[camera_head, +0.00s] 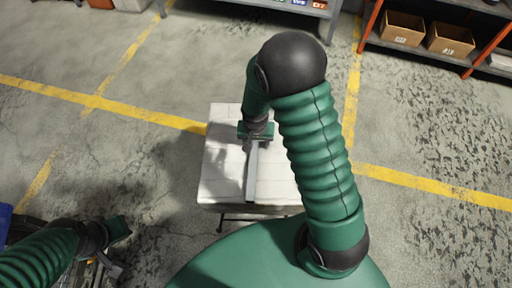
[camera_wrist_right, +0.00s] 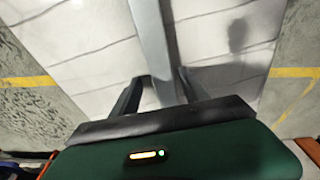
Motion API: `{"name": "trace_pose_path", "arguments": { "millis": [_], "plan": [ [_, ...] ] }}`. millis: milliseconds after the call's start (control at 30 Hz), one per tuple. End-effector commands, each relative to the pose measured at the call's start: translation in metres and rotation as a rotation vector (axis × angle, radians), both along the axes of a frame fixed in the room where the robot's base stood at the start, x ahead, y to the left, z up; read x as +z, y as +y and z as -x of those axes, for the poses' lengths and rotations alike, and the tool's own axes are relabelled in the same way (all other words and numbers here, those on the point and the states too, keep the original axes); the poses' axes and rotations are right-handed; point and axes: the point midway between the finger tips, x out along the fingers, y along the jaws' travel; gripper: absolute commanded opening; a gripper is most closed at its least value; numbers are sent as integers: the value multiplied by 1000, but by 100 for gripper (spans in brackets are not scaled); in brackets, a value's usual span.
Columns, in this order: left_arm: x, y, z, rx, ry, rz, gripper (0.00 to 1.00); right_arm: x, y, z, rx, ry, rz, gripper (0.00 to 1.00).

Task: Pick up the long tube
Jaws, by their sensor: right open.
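The long tube (camera_head: 252,175) is a straight grey bar on a white-topped table (camera_head: 221,180), running from under my right gripper toward the table's near edge. My right gripper (camera_head: 252,145) is over the tube's far part and is open. In the right wrist view the tube (camera_wrist_right: 154,40) runs between the two dark fingers of the gripper (camera_wrist_right: 160,88), with a finger on each side. Whether either finger touches it is not clear. The tube's far end is hidden by the gripper. My left gripper (camera_head: 116,250) is low at the left, away from the table; its jaws are unclear.
Dark clutter lies under my left gripper beside a blue item (camera_head: 5,220). A shelf rack with cardboard boxes (camera_head: 402,29) stands at the back right, and a grey rack (camera_head: 327,26) at the back. Concrete floor with yellow lines is open around the table.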

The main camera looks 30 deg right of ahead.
Motion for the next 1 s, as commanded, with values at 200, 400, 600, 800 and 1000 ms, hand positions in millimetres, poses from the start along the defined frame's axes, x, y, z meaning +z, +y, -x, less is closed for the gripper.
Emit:
{"name": "trace_pose_path", "arguments": {
  "millis": [200,400,600,800,1000],
  "plan": [
    [1,0,0,0,0,0,0,2,2,0,3,-2,3,48],
    [1,0,0,1,0,0,0,1,1,0,2,-1,0,21],
    [1,0,0,0,0,0,0,1,0,0,2,-1,1,0],
    [1,0,0,0,0,0,0,1,0,0,2,1,1,0],
    [1,0,0,1,0,0,0,1,1,0,3,2,1,0]
  ]
}}
